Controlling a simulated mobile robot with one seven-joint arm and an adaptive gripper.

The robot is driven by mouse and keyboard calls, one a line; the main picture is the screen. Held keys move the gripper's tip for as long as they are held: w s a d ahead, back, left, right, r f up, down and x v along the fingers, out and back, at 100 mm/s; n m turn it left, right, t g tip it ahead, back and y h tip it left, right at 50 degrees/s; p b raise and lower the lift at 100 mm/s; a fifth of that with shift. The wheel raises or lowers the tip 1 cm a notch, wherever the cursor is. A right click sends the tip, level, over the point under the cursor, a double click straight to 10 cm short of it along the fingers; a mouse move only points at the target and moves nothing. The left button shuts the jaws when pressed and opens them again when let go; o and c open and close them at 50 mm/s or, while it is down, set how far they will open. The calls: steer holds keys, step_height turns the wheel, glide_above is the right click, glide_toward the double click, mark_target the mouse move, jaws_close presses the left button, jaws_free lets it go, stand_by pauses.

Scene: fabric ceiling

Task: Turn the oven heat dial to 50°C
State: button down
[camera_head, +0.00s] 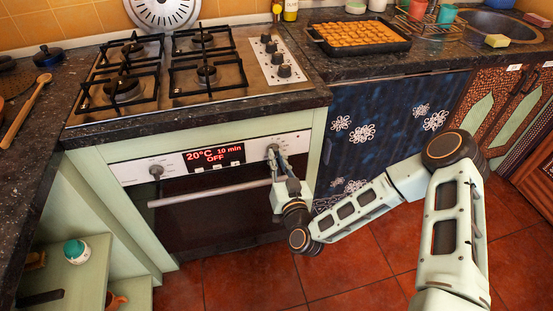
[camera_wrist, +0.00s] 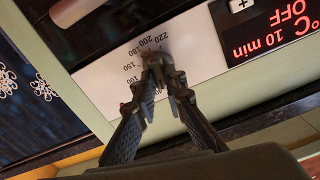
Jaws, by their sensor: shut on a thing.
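The oven (camera_head: 205,212) stands under the hob, with a white control panel. Its red display (camera_head: 215,156) reads 20°C, 10 min, OFF; part of it also shows in the wrist view (camera_wrist: 268,35). The heat dial (camera_head: 271,148) is right of the display. My gripper (camera_head: 275,157) is at this dial, its fingers shut on it. In the wrist view, my gripper (camera_wrist: 160,66) covers most of the dial (camera_wrist: 153,56), and printed numbers such as 150, 200 and 220 show beside it. The dial's pointer is hidden.
A second dial (camera_head: 156,171) is left of the display. The oven handle (camera_head: 208,193) runs across below the panel, close to my gripper. The stone worktop edge (camera_head: 200,120) overhangs above. A tray of food (camera_head: 358,38) sits at the back right.

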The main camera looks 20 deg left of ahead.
steer(key=m+b, duration=0.1)
steer(key=m, duration=0.4)
steer(key=shift+d+f+m+b, duration=0.2)
steer(key=shift+m+b, duration=0.1)
steer(key=shift+b, duration=0.1)
steer(key=shift+m+b, duration=0.55)
steer(key=shift+m, duration=1.35)
steer(key=shift+a, duration=0.1)
steer(key=c, duration=2)
jaws_free()
steer(key=shift+r, duration=0.1)
steer(key=v, duration=1.2)
steer(key=shift+w, duration=0.1)
